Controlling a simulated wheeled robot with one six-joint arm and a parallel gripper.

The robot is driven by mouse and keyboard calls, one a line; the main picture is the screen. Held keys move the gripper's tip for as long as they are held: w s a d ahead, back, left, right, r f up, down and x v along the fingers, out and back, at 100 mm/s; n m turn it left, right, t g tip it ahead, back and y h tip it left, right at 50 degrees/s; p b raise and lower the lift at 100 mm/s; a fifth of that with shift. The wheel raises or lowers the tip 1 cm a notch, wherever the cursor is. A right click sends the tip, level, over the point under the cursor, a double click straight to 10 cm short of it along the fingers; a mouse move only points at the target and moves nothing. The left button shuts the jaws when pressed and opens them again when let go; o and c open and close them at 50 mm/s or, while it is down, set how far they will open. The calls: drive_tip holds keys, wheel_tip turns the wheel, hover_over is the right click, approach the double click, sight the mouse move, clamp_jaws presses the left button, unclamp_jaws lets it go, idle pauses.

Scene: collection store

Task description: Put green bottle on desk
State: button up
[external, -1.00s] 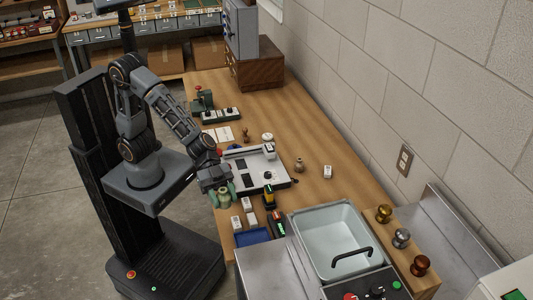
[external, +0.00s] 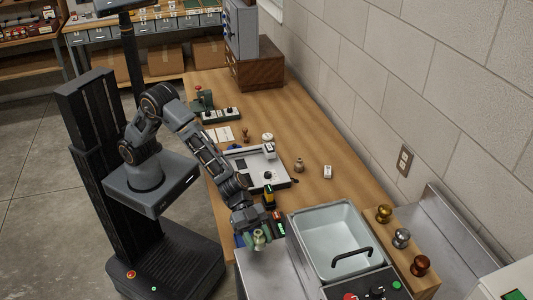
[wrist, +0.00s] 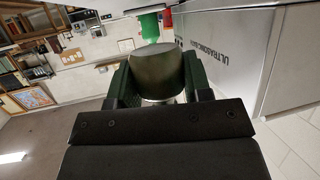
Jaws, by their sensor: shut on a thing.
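The green bottle (external: 260,239) is held in my gripper (external: 251,229), beside the steel sink unit at the near end of the desk (external: 318,135). In the wrist view the bottle (wrist: 152,72) is a rounded olive-green body between the two dark green jaws (wrist: 155,88), which are shut on it. Whether its base touches anything cannot be told.
The steel unit with a basin (external: 335,243) stands close to the right of my gripper; its lettered side (wrist: 232,48) shows in the wrist view. A flat white device (external: 258,167) and a white box (external: 327,171) sit on the desk. The desk's middle is fairly clear.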

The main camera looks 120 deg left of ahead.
sight(262, 257)
drive_tip(key=f, duration=0.1)
drive_tip(key=w+f, duration=0.1)
drive_tip(key=f, duration=0.1)
drive_tip(key=shift+w+d, duration=0.15)
drive_tip(key=shift+w, duration=0.05)
drive_tip(key=shift+f, duration=0.6)
drive_tip(key=shift+f, duration=0.15)
drive_tip(key=o, duration=1)
drive_tip(key=shift+f+b, duration=0.15)
drive_tip(key=shift+b, duration=0.3)
